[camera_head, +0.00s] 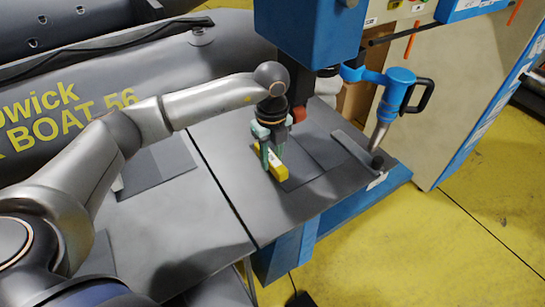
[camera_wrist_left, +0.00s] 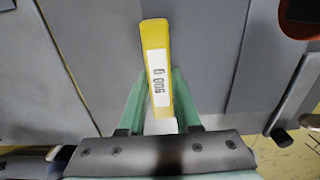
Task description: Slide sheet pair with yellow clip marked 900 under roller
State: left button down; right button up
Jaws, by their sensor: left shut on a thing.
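The yellow clip (camera_head: 277,165) has a white label marked 900, which shows rotated in the left wrist view (camera_wrist_left: 156,60). My left gripper (camera_head: 271,158) is shut on the clip with its green fingers on either side, low over the grey table. The dark grey sheet pair (camera_head: 305,165) lies flat at the clip, on the right part of the table; its edges are hard to make out. The blue machine head (camera_head: 310,35) stands just behind my gripper. A red round part (camera_head: 299,114) shows below it, perhaps the roller, partly hidden by my wrist. My right gripper is out of view.
The grey table (camera_head: 215,240) has a seam across it. Another dark sheet (camera_head: 150,168) lies on its left part. A grey inflatable boat (camera_head: 150,75) lies behind.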

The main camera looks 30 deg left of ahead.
pick_arm(q)
jog(key=c, duration=0.5)
grip_release()
notch_tip(320, 180, up, 13)
jog(key=shift+f+b, duration=0.2)
jog(key=shift+b, duration=0.3)
jog(key=shift+s+f, duration=0.1)
